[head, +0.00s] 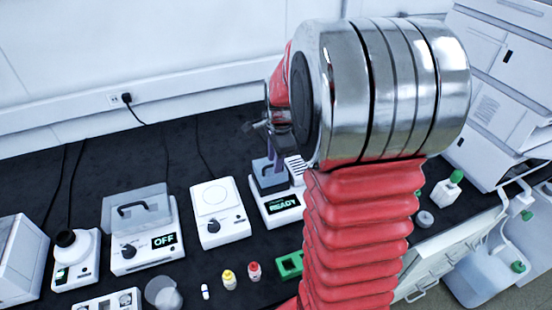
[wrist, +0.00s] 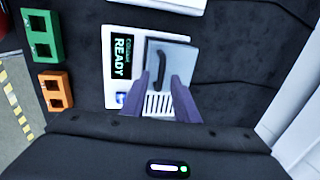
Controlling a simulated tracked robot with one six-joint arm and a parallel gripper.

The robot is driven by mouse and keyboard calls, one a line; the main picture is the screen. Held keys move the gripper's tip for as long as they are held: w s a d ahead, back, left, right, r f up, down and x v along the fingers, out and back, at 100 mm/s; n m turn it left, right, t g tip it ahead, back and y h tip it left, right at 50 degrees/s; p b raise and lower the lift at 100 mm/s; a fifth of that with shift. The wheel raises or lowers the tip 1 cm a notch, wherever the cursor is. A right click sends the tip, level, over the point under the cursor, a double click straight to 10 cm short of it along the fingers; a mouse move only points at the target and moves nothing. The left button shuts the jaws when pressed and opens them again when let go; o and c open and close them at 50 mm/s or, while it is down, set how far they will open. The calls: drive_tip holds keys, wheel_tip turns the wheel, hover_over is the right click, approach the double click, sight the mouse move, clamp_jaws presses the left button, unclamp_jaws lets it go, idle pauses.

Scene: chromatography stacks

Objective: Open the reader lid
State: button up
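The reader (head: 283,208) is a white box with a READY display on the dark bench, partly hidden behind my arm in the head view. In the wrist view the reader (wrist: 116,85) shows its display and a slotted grille. Its grey lid (wrist: 183,60) lies flat on top and looks shut. The lid also shows in the head view (head: 266,186). A black curved handle (wrist: 163,72) stands on the lid. My gripper (wrist: 161,82) is open above the lid, its two purple-grey fingers on either side of the handle's near part. I cannot tell whether they touch it.
A green block (wrist: 41,35) and an orange block (wrist: 55,90) lie left of the reader in the wrist view. In the head view, a white device with a dial (head: 219,228) and a lidded device reading OFF (head: 143,252) stand to the left. Small bottles (head: 229,279) stand in front.

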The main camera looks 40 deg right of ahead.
drive_tip(key=shift+c, duration=0.6)
clamp_jaws()
idle(0.8)
drive_tip(key=shift+s+d, duration=0.1)
drive_tip(key=shift+d, duration=0.05)
